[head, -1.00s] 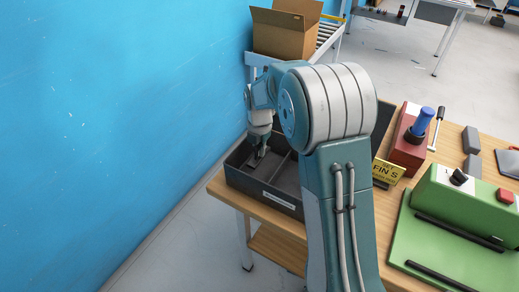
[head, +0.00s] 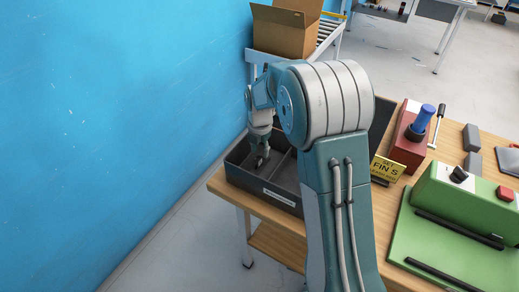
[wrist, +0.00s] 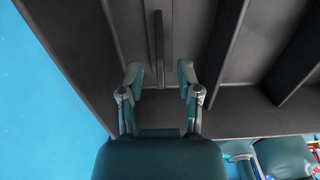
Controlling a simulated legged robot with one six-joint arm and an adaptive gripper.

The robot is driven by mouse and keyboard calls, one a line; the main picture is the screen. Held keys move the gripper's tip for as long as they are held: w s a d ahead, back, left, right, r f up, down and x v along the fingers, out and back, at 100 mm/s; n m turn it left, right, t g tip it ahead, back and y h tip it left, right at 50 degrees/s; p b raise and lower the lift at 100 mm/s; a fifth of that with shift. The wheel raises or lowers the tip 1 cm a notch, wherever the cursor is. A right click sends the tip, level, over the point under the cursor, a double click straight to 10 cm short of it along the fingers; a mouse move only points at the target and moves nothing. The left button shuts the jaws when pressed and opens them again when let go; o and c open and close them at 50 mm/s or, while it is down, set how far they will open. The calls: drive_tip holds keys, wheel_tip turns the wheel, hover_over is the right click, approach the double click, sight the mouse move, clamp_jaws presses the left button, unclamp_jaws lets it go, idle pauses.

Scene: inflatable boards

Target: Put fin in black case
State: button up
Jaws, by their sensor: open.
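The black case (head: 242,180) stands on the wooden table's near-left end and is split into compartments by dividers. My gripper (head: 262,161) reaches down into its left compartment. In the wrist view, my gripper (wrist: 159,74) is open, with its fingers apart. A thin dark strip, which looks like the fin (wrist: 159,42), lies on the compartment floor, in line with the gap between the fingers and touching neither. The fin cannot be made out in the head view. My arm hides the right part of the case.
A yellow FIN S sign (head: 385,169) stands right of my arm. A blue wall (head: 120,130) runs close on the left. A cardboard box (head: 285,30) sits behind the case.

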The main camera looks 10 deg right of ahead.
wheel_tip(320, 180, up, 13)
drive_tip(key=s+r+m+t, duration=0.2)
drive_tip(key=s+r+m, duration=0.5)
drive_tip(key=s+m, duration=0.15)
drive_tip(key=s+m+t, duration=0.3)
drive_tip(key=s+m, duration=1.5)
drive_tip(key=s, duration=0.2)
drive_tip(key=shift+s+f+t, duration=0.3)
drive_tip(key=shift+s+f, duration=0.05)
drive_tip(key=shift+m, duration=0.25)
